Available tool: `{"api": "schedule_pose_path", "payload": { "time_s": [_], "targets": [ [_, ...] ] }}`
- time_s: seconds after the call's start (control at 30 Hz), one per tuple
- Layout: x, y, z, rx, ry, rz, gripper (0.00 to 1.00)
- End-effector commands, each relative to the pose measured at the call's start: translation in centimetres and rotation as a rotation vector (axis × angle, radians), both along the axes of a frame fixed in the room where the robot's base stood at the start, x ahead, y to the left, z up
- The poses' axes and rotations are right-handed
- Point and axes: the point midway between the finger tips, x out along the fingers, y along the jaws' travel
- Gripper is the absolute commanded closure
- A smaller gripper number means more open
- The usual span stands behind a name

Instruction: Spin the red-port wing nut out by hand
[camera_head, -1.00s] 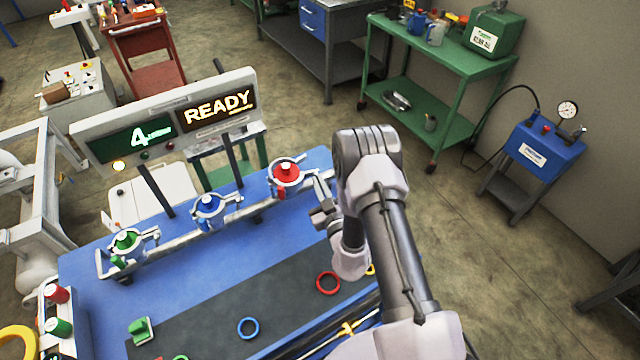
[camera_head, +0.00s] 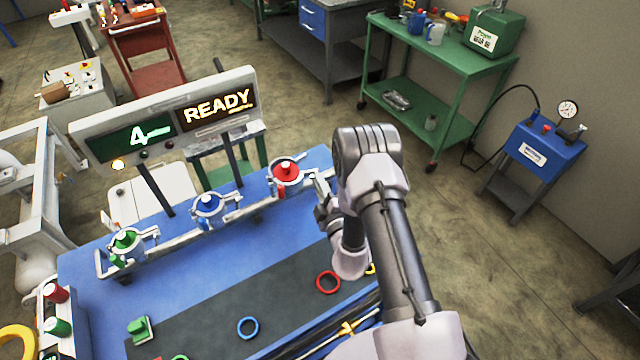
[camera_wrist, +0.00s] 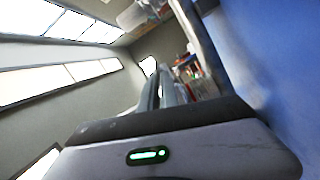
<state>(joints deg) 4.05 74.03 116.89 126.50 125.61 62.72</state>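The red port (camera_head: 286,172) is a red cap in a grey metal clamp at the right end of the rail on the blue table. Its wing nut is too small to make out and lies on the side where my gripper is. My gripper (camera_head: 318,184) is at the right side of the red port's clamp, very close to it; I cannot tell whether it touches. The wrist view shows my gripper's fingers (camera_wrist: 164,90) as pale, narrow shapes close together. What lies between them cannot be made out.
A blue port (camera_head: 208,207) and a green port (camera_head: 124,242) sit along the same rail. A sign (camera_head: 216,106) reading READY stands behind the rail. A red ring (camera_head: 328,282) and a blue ring (camera_head: 248,327) lie on the dark mat (camera_head: 210,318).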

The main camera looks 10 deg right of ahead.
Motion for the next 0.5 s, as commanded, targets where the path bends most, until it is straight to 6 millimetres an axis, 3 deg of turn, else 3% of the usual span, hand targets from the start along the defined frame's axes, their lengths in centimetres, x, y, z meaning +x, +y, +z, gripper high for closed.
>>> {"api": "schedule_pose_path", "payload": {
  "time_s": [0.5],
  "targets": [
    [0.06,-0.02,0.09,-0.337,-0.032,-0.002,1.0]
  ]
}}
